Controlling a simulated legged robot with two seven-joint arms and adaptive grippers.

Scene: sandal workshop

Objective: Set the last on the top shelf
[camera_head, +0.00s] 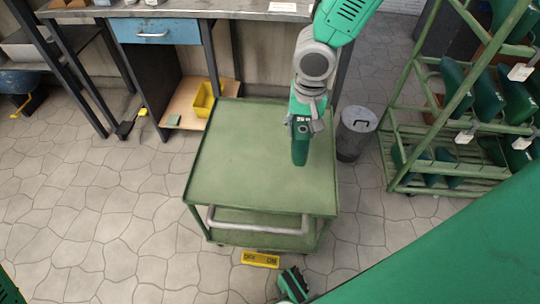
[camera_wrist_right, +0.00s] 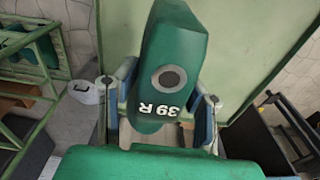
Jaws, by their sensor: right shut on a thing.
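A dark green last (camera_head: 300,150) hangs from my right gripper (camera_head: 304,124), over the right part of the green cart's top (camera_head: 250,150). In the right wrist view the last (camera_wrist_right: 172,45) shows a "39 R" mark and a dark round hole. The fingers stand on both sides of it, shut on it. I cannot tell whether its lower end touches the cart top. A green rack (camera_head: 410,105) at the right holds several dark green lasts (camera_head: 487,98) on sloping shelves; its top runs out of the picture.
The cart top is otherwise bare; a grey handle (camera_head: 258,226) lines its front. A grey bin (camera_head: 356,135) stands between cart and rack. A workbench (camera_head: 200,10) with a blue drawer (camera_head: 155,31) is behind, a yellow bin (camera_head: 203,98) below it. Tiled floor is free at left.

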